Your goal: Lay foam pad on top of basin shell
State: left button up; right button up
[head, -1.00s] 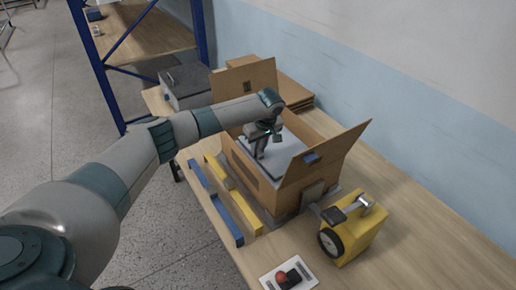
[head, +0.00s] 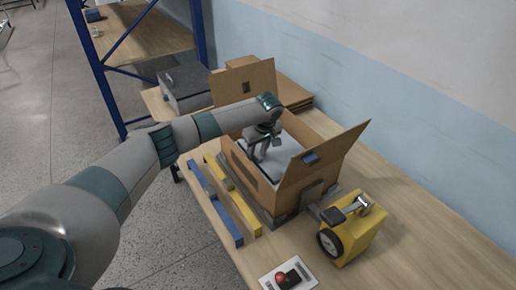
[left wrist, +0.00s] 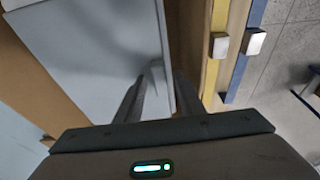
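The foam pad (head: 283,163) is a flat pale grey-blue sheet lying inside the open cardboard box (head: 247,166). It fills much of the left wrist view (left wrist: 85,55), with its straight edge running between my fingers. My left gripper (head: 260,155) is above the pad's near-left edge, inside the box. Its two fingers are spread apart, and they also show apart in the left wrist view (left wrist: 158,98). Whether a fingertip touches the pad is unclear. The basin shell cannot be made out; the pad and box walls hide what is underneath. My right gripper is out of view.
The box flaps stand up at back and right. Blue (head: 215,203) and yellow (head: 240,205) bars lie along its left side. A yellow device with a dial (head: 352,232) and a red button on a card (head: 287,277) are in front. The table's right side is clear.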

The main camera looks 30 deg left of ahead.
pick_arm(q)
jog(key=shift+r, duration=0.7)
jog(key=b+v, duration=0.4)
jog(key=v, duration=0.7)
jog(key=shift+r, duration=0.35)
jog(key=shift+s+f, duration=0.1)
